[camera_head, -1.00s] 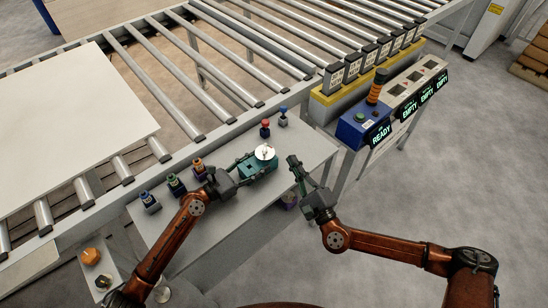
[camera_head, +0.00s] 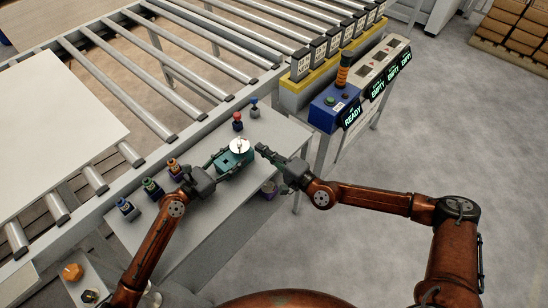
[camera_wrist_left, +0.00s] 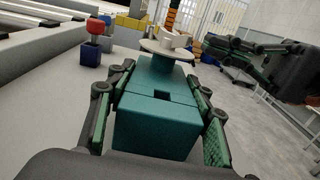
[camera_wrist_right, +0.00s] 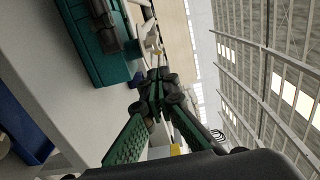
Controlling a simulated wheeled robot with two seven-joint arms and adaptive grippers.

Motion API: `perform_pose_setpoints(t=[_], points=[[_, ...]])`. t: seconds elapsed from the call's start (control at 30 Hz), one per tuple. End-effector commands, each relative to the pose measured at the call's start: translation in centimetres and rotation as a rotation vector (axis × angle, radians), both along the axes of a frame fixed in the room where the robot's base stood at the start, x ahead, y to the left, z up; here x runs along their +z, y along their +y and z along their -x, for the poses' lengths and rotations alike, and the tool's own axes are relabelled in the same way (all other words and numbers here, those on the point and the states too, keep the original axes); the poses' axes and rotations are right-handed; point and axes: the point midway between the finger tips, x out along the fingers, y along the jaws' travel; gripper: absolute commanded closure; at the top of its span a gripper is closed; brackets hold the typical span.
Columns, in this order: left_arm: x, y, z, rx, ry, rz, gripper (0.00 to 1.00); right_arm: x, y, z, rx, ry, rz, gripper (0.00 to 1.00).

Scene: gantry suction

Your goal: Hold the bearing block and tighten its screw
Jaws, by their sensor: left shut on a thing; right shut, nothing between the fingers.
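The teal bearing block (camera_head: 234,162) stands on the grey bench, with a pale round disc (camera_head: 240,146) on top. In the left wrist view, the block (camera_wrist_left: 158,120) sits between the fingers of my left gripper (camera_wrist_left: 160,98), which is shut on its sides. A small white wing-like piece (camera_wrist_left: 174,38) stands on the disc; I cannot tell if it is the screw. My right gripper (camera_head: 262,150) is shut and empty just right of the block, pointing toward it. In the right wrist view, its fingers (camera_wrist_right: 156,76) meet beside the block (camera_wrist_right: 84,45), apart from it.
A roller conveyor (camera_head: 170,65) with a white panel (camera_head: 60,125) runs behind. A blue control box (camera_head: 330,108) stands at right.

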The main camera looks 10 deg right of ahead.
Motion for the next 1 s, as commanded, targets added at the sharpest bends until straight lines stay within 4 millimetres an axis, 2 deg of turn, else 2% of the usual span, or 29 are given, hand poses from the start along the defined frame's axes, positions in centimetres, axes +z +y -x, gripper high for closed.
perform_pose_setpoints(t=[0.03,0.1,0.3,0.77,1.0], points=[[0.0,0.0,0.0,0.0,-0.001,0.001,1.0,0.1,0.7,-0.8,0.001,-0.002,-0.001,1.0],[0.0,0.0,0.0,0.0,-0.001,0.001,1.0,0.0,2.0,-0.7,0.005,0.002,-0.004,1.0],[0.0,0.0,0.0,0.001,0.0,0.0,1.0,0.0,3.9,-1.1,0.002,0.001,-0.002,1.0],[0.0,0.1,0.0,0.001,0.0,0.0,1.0,0.0,4.4,-1.2,0.0,0.001,-0.002,1.0],[0.0,-0.1,0.0,-0.001,0.0,0.0,1.0,0.0,5.9,-0.9,0.003,0.001,-0.002,1.0]])
